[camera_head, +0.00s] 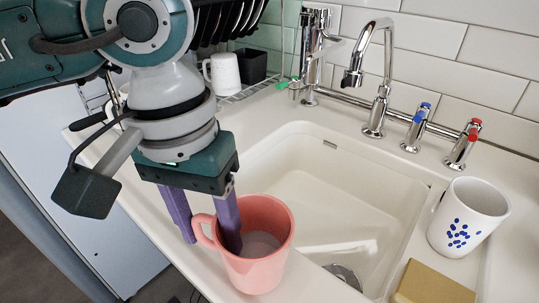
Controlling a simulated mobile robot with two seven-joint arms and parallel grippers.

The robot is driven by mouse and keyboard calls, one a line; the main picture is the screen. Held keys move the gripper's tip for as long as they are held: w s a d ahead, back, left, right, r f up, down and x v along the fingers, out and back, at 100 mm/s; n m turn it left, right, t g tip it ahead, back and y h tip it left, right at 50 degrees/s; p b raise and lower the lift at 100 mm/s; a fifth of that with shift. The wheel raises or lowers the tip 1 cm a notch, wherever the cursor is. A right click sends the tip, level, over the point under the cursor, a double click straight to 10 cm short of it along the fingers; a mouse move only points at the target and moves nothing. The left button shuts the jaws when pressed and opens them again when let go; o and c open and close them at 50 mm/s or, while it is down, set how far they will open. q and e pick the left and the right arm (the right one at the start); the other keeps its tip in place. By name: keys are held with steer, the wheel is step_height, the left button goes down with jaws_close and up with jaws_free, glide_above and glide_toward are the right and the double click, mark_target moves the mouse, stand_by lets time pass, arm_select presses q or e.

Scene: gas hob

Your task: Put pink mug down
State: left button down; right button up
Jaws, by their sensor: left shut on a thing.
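The pink mug (262,268) is upright at the front left of the sink, over the counter's front strip. Its handle points left. My left gripper (210,241) points down with its two purple fingers around the mug's left side. One finger is inside the mug and the other is outside, beyond the handle. It holds the mug there. I cannot tell whether the mug's base touches the counter. My right gripper is not in view.
The white sink basin (335,195) lies right of the mug. The tap (383,85) stands behind. A white mug (223,72) and black cup (252,66) are at the back left.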

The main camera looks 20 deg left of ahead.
arm_select(q)
steer(key=shift+f, duration=0.4)
steer(key=shift+f, duration=0.2)
steer(key=shift+c, duration=1.2)
jaws_free()
steer(key=r, duration=1.2)
steer(key=shift+a+r+p, duration=0.2)
steer(key=shift+a+p, duration=0.2)
